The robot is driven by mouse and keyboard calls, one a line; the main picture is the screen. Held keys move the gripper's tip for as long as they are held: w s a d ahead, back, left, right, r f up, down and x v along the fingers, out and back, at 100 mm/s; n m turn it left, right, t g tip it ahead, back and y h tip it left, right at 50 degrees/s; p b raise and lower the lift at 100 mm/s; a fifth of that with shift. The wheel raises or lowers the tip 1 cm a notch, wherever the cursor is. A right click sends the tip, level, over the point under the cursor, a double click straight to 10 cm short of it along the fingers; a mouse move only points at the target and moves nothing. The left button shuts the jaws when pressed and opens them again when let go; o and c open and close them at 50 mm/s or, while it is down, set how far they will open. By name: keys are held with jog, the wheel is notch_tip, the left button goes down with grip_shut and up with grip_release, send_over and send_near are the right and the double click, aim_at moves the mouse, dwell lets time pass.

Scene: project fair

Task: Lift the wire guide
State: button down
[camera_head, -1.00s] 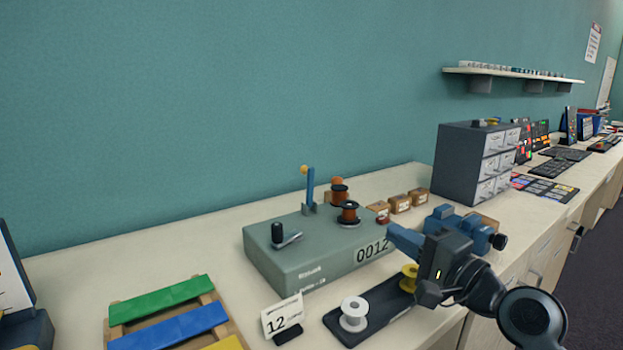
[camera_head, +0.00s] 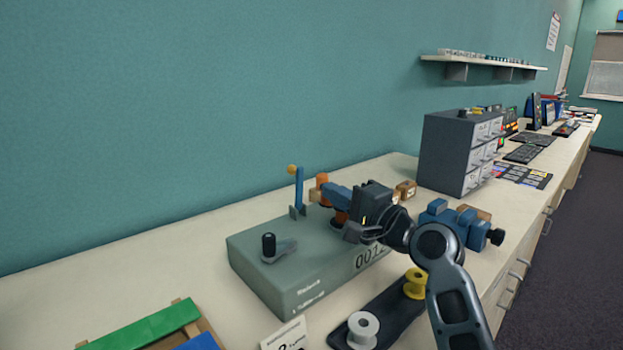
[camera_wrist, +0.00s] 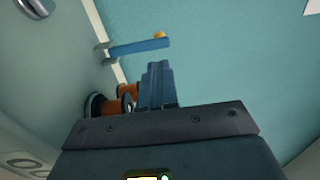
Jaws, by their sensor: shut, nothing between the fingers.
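The wire guide, which I take to be the upright blue lever (camera_head: 299,188) with a yellow knob, stands on the grey-green box marked 0012 (camera_head: 280,282) in a small grey bracket. In the wrist view the blue lever (camera_wrist: 138,47) lies across the top, beyond my fingertips. My gripper (camera_head: 330,192) is shut and empty, over the box and just right of the lever. My gripper partly hides the orange and black spools (camera_wrist: 108,104).
A black crank (camera_head: 270,247) stands on the box's left part. A dark tray (camera_head: 393,313) with a white spool (camera_head: 362,329) and a yellow spool (camera_head: 415,284) lies in front. A blue vise (camera_head: 452,224) and grey drawer cabinet (camera_head: 447,150) stand to the right. The teal wall is behind.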

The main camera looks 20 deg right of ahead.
aim_at(303, 172)
jog(key=x, duration=0.7)
jog(key=shift+p, duration=0.35)
jog(key=shift+w+a+r+p, duration=0.1)
jog(key=shift+r+p, duration=0.3)
jog(key=shift+p, duration=0.55)
jog(key=g+p, duration=0.1)
jog(key=p, duration=0.2)
jog(key=shift+w+a+r+p, duration=0.1)
jog(key=shift+w+r+p, duration=0.15)
jog(key=shift+w+p, duration=0.05)
jog(key=shift+w+a+g+h+p, duration=0.1)
jog(key=shift+w+g+h+p, duration=0.25)
jog(key=shift+p, duration=0.8)
jog(key=shift+w+a+f, duration=0.1)
jog(key=shift+w+f, duration=0.05)
jog(key=shift+w, duration=0.2)
jog(key=shift+s, duration=0.1)
